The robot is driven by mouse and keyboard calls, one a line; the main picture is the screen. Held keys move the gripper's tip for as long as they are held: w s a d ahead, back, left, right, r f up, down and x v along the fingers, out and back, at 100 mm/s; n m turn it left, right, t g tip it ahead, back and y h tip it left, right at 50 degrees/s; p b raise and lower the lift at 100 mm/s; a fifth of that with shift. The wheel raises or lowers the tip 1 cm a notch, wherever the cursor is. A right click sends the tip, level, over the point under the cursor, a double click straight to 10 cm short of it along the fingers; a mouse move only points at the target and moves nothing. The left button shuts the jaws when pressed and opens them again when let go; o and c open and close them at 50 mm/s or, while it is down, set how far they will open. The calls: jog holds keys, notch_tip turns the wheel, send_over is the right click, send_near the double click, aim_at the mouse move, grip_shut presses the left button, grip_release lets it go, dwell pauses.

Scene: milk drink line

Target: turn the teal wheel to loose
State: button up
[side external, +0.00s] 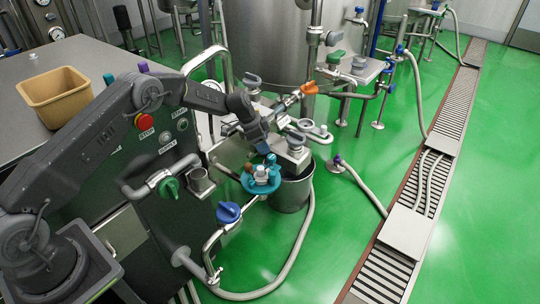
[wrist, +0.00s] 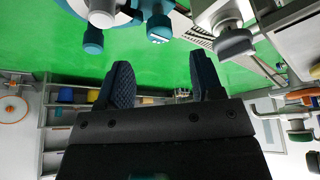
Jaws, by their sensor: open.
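The teal wheel (side external: 260,186) has a round hub with stubby knobs around it and sits low among the pipework, left of a steel bucket. In the wrist view, part of the teal wheel (wrist: 158,27) shows at the top edge as teal knobs by a pale hub; the rest is cut off. My gripper (side external: 262,143) is just above the wheel and looks apart from it. In the wrist view my gripper (wrist: 162,64) is open, with two dark blue ribbed pads and nothing between them. No loose marking can be read.
A steel bucket (side external: 292,195) stands right of the wheel. A blue knob (side external: 228,212) and a green knob (side external: 169,188) are on pipes at the left. A grey-handled valve (side external: 297,142) is close beside my gripper.

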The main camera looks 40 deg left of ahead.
aim_at(271, 156)
jog(key=x, duration=0.6)
jog(key=shift+w+d+f, duration=0.1)
jog(key=shift+f, duration=0.25)
jog(key=c, duration=0.9)
